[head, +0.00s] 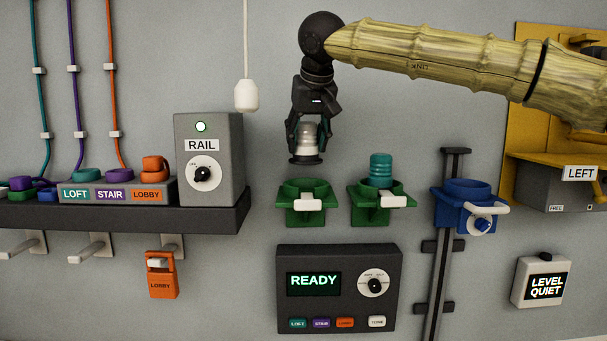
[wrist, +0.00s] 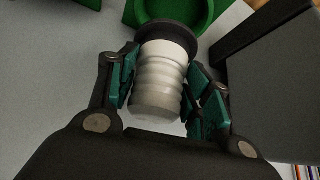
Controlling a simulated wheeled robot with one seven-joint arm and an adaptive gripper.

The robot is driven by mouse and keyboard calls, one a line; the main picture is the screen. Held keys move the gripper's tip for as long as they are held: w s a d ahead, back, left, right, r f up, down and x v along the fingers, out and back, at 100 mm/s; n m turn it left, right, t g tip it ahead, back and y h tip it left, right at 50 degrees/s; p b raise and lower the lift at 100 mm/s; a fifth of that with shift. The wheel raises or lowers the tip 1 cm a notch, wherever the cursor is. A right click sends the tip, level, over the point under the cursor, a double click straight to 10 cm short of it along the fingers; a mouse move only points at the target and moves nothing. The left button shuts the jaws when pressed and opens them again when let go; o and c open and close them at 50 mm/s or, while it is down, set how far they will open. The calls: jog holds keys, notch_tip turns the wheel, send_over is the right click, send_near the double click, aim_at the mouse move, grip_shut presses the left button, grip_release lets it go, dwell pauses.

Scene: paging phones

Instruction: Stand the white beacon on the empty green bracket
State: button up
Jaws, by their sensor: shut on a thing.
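My gripper (head: 307,136) is shut on the white beacon (head: 307,138), a ribbed cylinder with a dark round base at its lower end. In the wrist view the beacon (wrist: 160,80) sits between the green finger pads. It is held upright, a little above the empty green bracket (head: 303,191) and apart from it. That bracket is an open green ring with a white lever at its front. Its ring also shows in the wrist view (wrist: 205,38), beyond the beacon's base. A second green bracket (head: 360,203) to the right holds a teal beacon (head: 381,169).
A blue bracket (head: 466,190) stands on a dark vertical rail at the right. The grey RAIL box (head: 222,160) and a dark shelf (head: 110,216) are at the left. A READY panel (head: 339,300) is below the green brackets. A white pull cord (head: 246,95) hangs left of my gripper.

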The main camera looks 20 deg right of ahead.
aim_at(309, 159)
jog(key=shift+s+d+f+p, duration=0.1)
jog(key=shift+s+f+p, duration=0.35)
jog(key=shift+s, duration=0.6)
jog(key=x, duration=0.5)
jog(key=shift+w+a+r+p, duration=0.1)
jog(key=shift+a+p, duration=0.15)
jog(key=shift+p, duration=0.05)
jog(key=shift+c, duration=0.6)
jog(key=shift+s+d+f+p, duration=0.1)
jog(key=shift+s+f+p, duration=0.3)
jog(key=shift+s+f, duration=0.6)
grip_shut()
jog(key=shift+w+f, duration=0.1)
jog(key=shift+w, duration=0.35)
jog(key=o, duration=1.5)
grip_release()
jog(key=b+v, duration=0.4)
jog(key=v, duration=0.8)
jog(key=shift+s, duration=0.1)
